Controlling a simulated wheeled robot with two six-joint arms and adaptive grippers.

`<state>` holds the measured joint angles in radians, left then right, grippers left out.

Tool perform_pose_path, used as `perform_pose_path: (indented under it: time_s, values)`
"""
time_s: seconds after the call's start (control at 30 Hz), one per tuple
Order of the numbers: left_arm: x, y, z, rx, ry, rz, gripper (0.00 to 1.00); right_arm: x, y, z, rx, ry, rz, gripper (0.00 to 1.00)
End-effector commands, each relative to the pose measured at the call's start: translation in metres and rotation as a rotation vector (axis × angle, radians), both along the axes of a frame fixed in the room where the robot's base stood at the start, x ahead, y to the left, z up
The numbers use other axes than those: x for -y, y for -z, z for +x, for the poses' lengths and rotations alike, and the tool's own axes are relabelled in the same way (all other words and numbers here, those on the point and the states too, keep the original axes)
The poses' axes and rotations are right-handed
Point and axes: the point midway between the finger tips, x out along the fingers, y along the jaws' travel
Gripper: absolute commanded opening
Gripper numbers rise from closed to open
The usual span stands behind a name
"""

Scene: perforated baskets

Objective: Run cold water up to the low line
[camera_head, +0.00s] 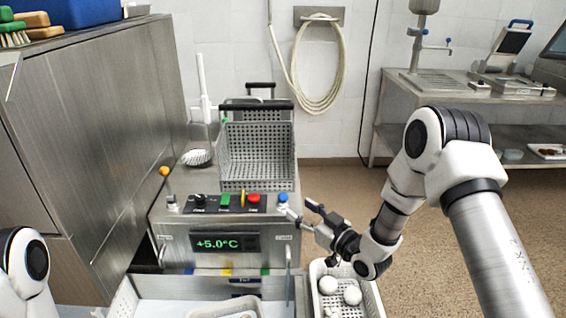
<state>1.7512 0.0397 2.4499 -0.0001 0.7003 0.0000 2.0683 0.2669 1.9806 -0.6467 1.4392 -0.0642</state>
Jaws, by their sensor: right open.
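A steel basin unit (190,220) stands in the middle with a green-lit display (225,243) reading +5.0°C. A blue-topped knob (283,197) is at the right of its top panel, and an orange-topped lever (164,172) is at the left. My right gripper (301,216) is open beside and just below the blue knob; I cannot tell whether it touches it. Of my left arm only a white link shows at the lower left; its gripper is out of view. No low line or water level can be made out.
A grey perforated basket (255,150) stands on the unit. A white basket with pale round items (372,300) is below my right gripper. Another white basket (215,306) is in the front trough. A steel cabinet (90,130) closes off the left; floor is clear at right.

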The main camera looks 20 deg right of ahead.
Motion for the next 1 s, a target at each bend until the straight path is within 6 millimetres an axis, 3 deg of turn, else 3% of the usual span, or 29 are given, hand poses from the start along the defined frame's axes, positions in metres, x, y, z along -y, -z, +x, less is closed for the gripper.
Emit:
perform_pose_path:
  time_s: [0.17, 0.43, 0.77, 0.9, 0.93, 1.0]
  values:
    - [0.0, 0.0, -0.001, -0.003, -0.001, 0.0, 0.43, -0.009, 0.003, 0.015, -0.005, -0.006, -0.001, 0.55]
    - [0.0, -0.005, -0.001, -0.002, 0.0, 0.0, 0.43, -0.028, 0.003, 0.061, -0.003, -0.003, 0.0, 0.55]
    - [0.0, -0.006, -0.001, -0.002, 0.0, 0.0, 0.43, -0.031, 0.003, 0.07, -0.004, -0.002, 0.002, 0.55]
    - [0.0, -0.006, -0.001, -0.002, 0.0, 0.0, 0.43, -0.031, 0.003, 0.07, -0.004, -0.002, 0.001, 0.06]
    - [0.0, -0.006, -0.001, -0.002, 0.0, 0.0, 0.43, -0.031, 0.003, 0.07, -0.004, -0.002, 0.001, 0.0]
    - [0.0, -0.006, -0.001, -0.002, 0.0, 0.0, 0.43, -0.032, 0.003, 0.07, -0.004, -0.002, 0.002, 0.0]
